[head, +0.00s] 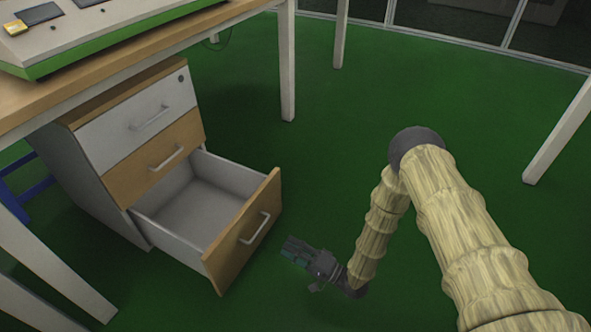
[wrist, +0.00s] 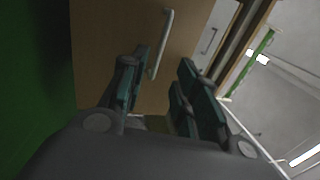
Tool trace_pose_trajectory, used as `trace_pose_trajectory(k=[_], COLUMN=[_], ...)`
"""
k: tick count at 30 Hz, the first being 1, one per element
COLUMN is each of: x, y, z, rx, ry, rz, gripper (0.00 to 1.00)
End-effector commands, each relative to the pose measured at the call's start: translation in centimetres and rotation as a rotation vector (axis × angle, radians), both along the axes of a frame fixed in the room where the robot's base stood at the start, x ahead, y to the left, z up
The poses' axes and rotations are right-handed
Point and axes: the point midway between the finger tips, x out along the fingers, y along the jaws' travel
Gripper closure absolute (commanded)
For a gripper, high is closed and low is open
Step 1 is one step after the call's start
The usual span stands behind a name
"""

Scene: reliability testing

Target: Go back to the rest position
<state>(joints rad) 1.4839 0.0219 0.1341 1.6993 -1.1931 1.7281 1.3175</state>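My gripper (head: 290,250) is low over the green floor, to the right of and apart from the pulled-out bottom drawer (head: 240,245). In the wrist view my gripper (wrist: 160,85) has its dark teal fingers spread apart, with nothing between them. The drawer front, wood-coloured with a pale handle (wrist: 162,45), faces the fingers. The handle also shows in the head view (head: 256,228), apart from my gripper. The drawer is open and its visible inside is empty. My arm, in a pale ribbed cover, bends down from the right.
The cabinet (head: 120,215) stands under a wooden desk (head: 140,60); its upper two drawers are closed. A white and green device (head: 90,30) sits on the desk. White legs (head: 288,60) stand around. The green floor (head: 310,150) behind and right of the drawer is clear.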

Motion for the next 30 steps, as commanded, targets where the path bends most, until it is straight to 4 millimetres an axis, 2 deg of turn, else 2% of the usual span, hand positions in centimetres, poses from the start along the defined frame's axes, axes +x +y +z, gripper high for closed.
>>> trace_pose_trajectory(k=[5, 8, 11, 14, 17, 21, 27, 30], x=[0.0, -0.2, -0.8, -2.2, -4.7, -9.7, -18.5, -22.2], y=[-0.1, -0.6, -2.0, -4.5, -7.6, -12.8, -19.5, -21.8], z=[-0.1, -0.6, -1.9, -3.6, -5.1, -6.2, -5.3, -4.2], rx=[-0.021, -0.108, -0.282, -0.518, -0.761, -1.088, -1.445, -1.551], ry=[-0.001, -0.003, -0.005, 0.005, 0.032, 0.095, 0.222, 0.281], rz=[-0.012, -0.058, -0.129, -0.19, -0.21, -0.17, -0.01, 0.077], gripper=[0.69, 0.69, 0.69, 0.69, 0.69, 0.69, 0.69, 0.69])
